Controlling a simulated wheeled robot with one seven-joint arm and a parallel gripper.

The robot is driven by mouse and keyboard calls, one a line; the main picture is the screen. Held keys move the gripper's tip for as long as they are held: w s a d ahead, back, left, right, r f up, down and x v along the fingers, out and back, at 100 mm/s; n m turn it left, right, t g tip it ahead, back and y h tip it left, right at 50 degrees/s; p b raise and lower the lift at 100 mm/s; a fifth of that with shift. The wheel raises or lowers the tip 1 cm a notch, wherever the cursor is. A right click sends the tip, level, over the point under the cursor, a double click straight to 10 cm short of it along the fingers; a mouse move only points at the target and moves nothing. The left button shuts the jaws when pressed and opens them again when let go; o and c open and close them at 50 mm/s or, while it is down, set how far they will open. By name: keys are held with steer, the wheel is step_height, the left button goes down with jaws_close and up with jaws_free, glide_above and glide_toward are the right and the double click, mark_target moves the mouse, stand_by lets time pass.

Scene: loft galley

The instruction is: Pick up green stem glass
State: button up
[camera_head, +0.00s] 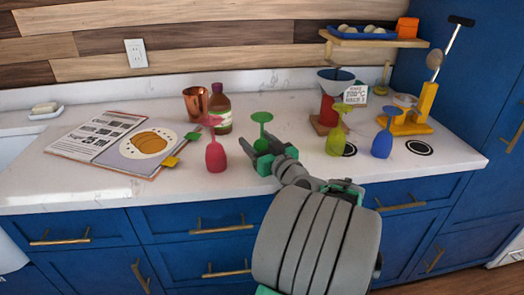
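The green stem glass (262,118) stands upside down on the white counter, its round foot on top and its bowl down. My gripper (260,145) reaches in from the front right, low over the counter. Its two dark fingers are spread, one to the left and one to the right of the bowl. The gripper hides the lower part of the bowl, and I cannot tell whether either finger touches the glass.
A red glass (215,152) stands close on the left. A yellow-green glass (336,138) and a blue glass (382,140) stand to the right. A copper cup (195,104) and a brown bottle (220,112) are behind left. An open book (100,140) lies further left.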

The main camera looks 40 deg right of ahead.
steer(key=c, duration=1.2)
steer(key=shift+r, duration=0.1)
